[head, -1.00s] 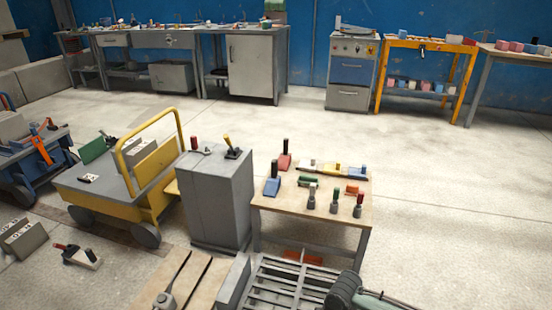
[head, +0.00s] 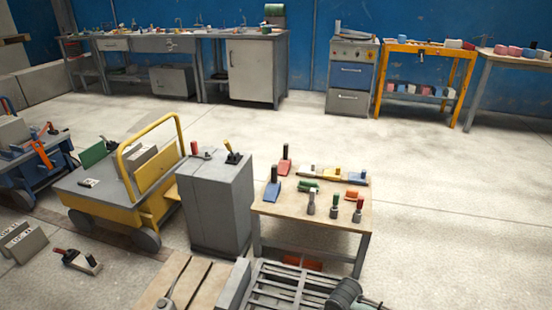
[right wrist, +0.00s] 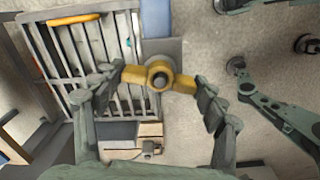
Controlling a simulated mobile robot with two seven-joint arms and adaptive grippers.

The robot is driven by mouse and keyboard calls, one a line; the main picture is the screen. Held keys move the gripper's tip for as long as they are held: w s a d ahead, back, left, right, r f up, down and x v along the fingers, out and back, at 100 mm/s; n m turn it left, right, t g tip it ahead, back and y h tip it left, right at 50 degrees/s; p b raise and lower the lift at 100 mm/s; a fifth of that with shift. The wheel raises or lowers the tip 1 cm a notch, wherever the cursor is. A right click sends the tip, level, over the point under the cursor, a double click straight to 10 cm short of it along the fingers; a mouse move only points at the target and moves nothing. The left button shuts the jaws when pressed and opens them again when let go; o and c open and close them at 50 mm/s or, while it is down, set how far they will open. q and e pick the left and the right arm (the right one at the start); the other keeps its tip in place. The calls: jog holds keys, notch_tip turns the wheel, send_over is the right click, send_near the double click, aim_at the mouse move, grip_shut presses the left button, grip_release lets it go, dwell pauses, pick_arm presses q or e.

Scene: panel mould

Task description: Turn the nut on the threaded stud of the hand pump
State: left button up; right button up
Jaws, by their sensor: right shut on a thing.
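In the right wrist view a yellow nut (right wrist: 160,78) with two opposite wings and a round middle sits around the dark end of a stud (right wrist: 159,80). My right gripper (right wrist: 161,82) is shut on the nut, one finger at each wing. A grey plate shows behind the nut; the rest of the hand pump is hidden or cannot be made out. The head view does not show the nut. I cannot make out my left gripper in either view.
A slatted metal rack (right wrist: 88,50) lies beside the nut in the right wrist view. In the head view a small table (head: 290,215) holds several handled tools, next to a grey cabinet (head: 215,210) and a yellow cart (head: 110,213). The floor to the right is open.

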jog(key=m, duration=0.3)
jog(key=shift+s+a+m, duration=0.1)
jog(key=shift+m, duration=0.7)
jog(key=shift+c, duration=0.5)
jog(key=shift+m, duration=1)
jog(key=c, duration=0.5)
jog(key=shift+o, duration=0.2)
jog(key=shift+m, duration=1.1)
grip_shut()
jog(key=shift+m, duration=0.6)
